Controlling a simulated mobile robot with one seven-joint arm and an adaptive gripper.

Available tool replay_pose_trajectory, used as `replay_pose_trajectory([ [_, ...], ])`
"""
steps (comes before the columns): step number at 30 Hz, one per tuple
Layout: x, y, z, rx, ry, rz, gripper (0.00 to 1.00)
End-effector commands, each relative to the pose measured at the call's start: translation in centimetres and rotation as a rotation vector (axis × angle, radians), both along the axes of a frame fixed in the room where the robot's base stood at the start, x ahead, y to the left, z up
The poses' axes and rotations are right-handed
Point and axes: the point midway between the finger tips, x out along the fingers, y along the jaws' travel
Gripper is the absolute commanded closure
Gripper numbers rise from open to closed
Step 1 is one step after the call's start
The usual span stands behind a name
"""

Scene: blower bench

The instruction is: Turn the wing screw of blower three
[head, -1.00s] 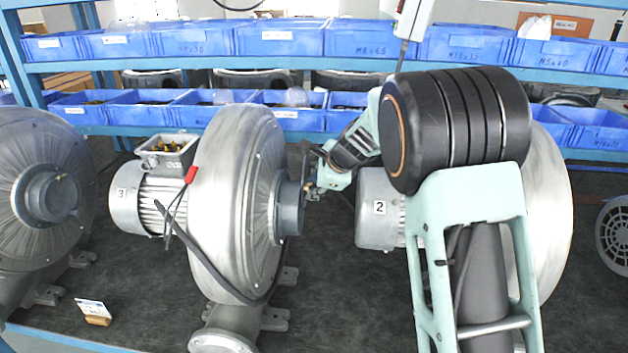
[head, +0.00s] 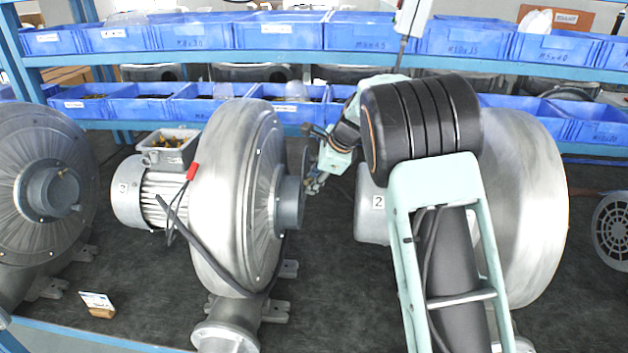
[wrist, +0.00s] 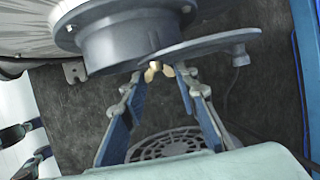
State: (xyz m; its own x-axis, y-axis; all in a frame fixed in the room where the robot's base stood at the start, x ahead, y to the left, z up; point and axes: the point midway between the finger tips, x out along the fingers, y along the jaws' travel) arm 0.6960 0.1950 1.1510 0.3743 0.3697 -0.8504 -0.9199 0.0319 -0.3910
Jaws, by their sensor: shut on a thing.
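Blower three (head: 238,190), marked with a 3 on its motor, stands left of the middle in the head view. Its short grey inlet pipe (head: 290,203) points right, and it shows at the top of the wrist view (wrist: 125,38). A thin grey disc (wrist: 210,45) sits across the pipe's end and sticks out to the right there. The small brass wing screw (wrist: 153,71) is at the disc's lower edge. My gripper (wrist: 160,78) has its fingertips on both sides of the screw and is shut on it. In the head view my gripper (head: 313,184) is small and partly hidden.
Blower two (head: 535,200) stands at right, partly behind my arm. Another blower (head: 35,170) is at far left. Shelves with blue bins (head: 375,35) run along the back. A small card stand (head: 97,304) is at the front left. A grille (wrist: 165,143) lies below my fingers.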

Motion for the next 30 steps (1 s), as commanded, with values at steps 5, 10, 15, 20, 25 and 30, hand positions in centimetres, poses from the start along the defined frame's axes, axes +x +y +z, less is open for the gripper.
replay_pose_trajectory([
  [5,0.0,0.0,0.0,0.0,0.0,-0.001,0.56],
  [10,0.0,0.0,0.0,0.0,0.0,0.0,0.54],
  [15,-0.1,-0.1,0.3,0.001,-0.001,0.0,0.54],
  [20,-0.8,-0.8,2.2,0.002,-0.004,0.0,0.54],
  [25,-2.2,-2.3,5.3,0.002,-0.005,-0.001,0.54],
  [30,-3.5,-3.5,8.0,0.002,-0.002,-0.002,0.54],
])
